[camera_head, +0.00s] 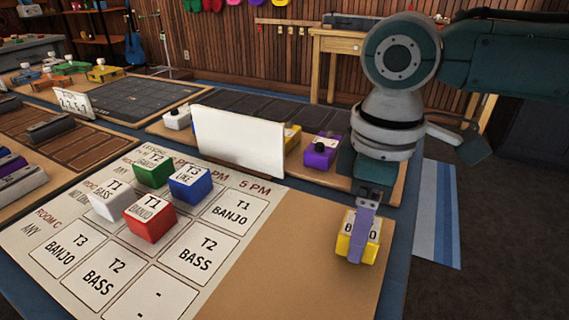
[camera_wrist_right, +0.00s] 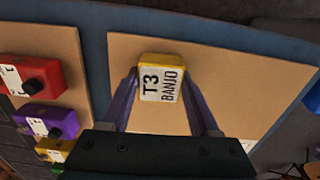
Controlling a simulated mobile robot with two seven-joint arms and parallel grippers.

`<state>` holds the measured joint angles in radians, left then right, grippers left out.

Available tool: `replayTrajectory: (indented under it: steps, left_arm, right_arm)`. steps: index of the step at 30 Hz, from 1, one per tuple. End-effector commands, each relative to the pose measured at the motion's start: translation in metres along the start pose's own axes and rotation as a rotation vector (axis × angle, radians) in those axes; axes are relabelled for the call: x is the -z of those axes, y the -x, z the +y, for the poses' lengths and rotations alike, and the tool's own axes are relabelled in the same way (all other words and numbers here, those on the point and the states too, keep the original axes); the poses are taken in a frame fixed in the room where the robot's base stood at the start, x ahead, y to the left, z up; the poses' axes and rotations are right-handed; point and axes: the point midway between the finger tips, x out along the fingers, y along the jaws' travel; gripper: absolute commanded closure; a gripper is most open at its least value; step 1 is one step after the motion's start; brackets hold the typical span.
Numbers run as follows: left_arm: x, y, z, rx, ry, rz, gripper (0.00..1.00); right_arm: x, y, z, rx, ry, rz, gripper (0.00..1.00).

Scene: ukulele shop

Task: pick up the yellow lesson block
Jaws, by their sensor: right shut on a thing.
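The yellow lesson block (camera_head: 344,246) is at the right end of the board in the head view, over its bare tan area. In the right wrist view the yellow block (camera_wrist_right: 160,80) has a white label reading T3 BANJO. My right gripper (camera_head: 359,252) comes down on it from above, with a purple finger across its near side. In the wrist view my right gripper's (camera_wrist_right: 164,92) two purple fingers stand on both sides of the block, shut on it. I cannot tell whether the block touches the board. My left gripper is not in view.
White, red, green and blue blocks (camera_head: 190,184) sit on the printed schedule (camera_head: 160,250) to the left. A white upright card (camera_head: 240,142) stands behind them. A purple knobbed block (camera_head: 320,152) is behind, near my arm. The tan area (camera_head: 300,270) left of the gripper is clear.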

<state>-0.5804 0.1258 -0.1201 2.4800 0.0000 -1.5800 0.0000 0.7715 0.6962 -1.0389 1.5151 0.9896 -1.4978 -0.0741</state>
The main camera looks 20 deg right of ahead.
Motion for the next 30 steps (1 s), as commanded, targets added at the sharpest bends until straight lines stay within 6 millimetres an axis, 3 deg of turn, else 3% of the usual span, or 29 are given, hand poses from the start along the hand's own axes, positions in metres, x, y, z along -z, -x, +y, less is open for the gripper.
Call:
replayTrajectory:
  steps: [7, 14, 19, 23, 30]
  left_arm:
    - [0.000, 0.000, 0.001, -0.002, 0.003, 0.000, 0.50]
    - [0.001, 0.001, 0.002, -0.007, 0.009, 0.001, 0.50]
    - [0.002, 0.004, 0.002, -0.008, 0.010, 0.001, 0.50]
    - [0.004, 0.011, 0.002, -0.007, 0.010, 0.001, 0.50]
    - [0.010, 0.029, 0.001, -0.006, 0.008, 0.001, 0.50]
  right_arm:
    - [0.000, 0.000, 0.000, 0.000, 0.000, 0.000, 0.94]
    - [0.000, 0.001, 0.000, 0.000, 0.000, 0.001, 0.94]
    - [0.001, 0.013, 0.000, -0.001, 0.000, 0.002, 0.94]
    - [0.001, 0.035, 0.001, -0.003, 0.000, 0.004, 0.94]
    - [0.002, 0.107, 0.001, -0.004, 0.001, 0.007, 0.94]
